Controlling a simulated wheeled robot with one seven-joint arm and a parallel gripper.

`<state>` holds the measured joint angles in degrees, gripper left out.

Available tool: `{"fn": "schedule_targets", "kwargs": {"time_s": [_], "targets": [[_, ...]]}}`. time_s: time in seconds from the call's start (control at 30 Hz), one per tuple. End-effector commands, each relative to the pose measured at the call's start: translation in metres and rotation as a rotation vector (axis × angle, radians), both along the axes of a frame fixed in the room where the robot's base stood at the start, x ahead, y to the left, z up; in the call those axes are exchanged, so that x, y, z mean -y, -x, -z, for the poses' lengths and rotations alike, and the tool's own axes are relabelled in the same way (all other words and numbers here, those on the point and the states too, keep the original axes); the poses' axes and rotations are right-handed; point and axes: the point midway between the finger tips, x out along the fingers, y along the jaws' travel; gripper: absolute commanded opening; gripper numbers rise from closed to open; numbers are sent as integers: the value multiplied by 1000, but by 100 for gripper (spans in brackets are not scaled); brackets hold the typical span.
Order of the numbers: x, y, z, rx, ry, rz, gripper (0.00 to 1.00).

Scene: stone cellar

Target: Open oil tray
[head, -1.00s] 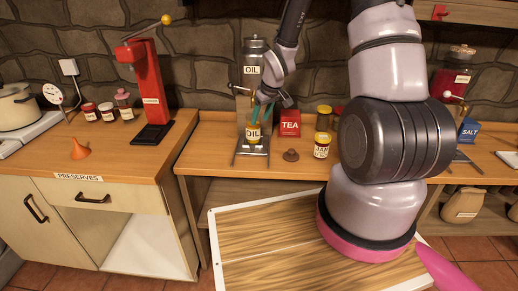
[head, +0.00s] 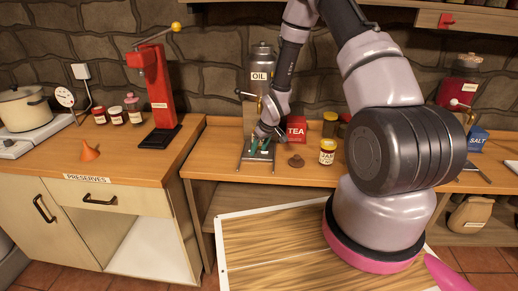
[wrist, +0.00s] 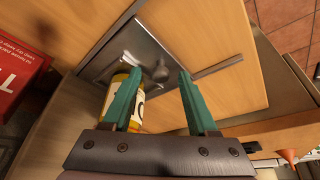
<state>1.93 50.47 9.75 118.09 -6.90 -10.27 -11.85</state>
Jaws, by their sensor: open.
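The oil dispenser (head: 262,62), a grey metal container labelled OIL, stands at the back of the wooden counter. Its metal tray (head: 246,158) lies at its foot, and the metal plate also shows in the wrist view (wrist: 150,45) with a small grey knob (wrist: 161,73). My gripper (head: 260,146) is low over the tray. In the wrist view its green fingers (wrist: 158,78) are spread apart with nothing gripped. A yellow jar with a white label (wrist: 111,92) is partly hidden behind the left finger. My gripper hides this jar in the head view.
A red TEA box (head: 296,130) stands close right of my gripper, with a brown knobbed lid (head: 296,161) and a JAM jar (head: 327,152) beyond. A red press (head: 157,85) stands on the left cabinet. The counter's front edge is close to the tray.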

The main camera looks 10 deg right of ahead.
Motion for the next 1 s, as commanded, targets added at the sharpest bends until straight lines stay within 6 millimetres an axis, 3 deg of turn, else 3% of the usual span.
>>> {"fn": "schedule_targets", "kwargs": {"time_s": [0.23,0.27,0.4,1.0], "targets": [[0,-1,0,1,0,0,59],[0,-1,0,1,0,0,51],[0,-1,0,1,0,0,0],[0,-1,0,1,0,0,0]]}}
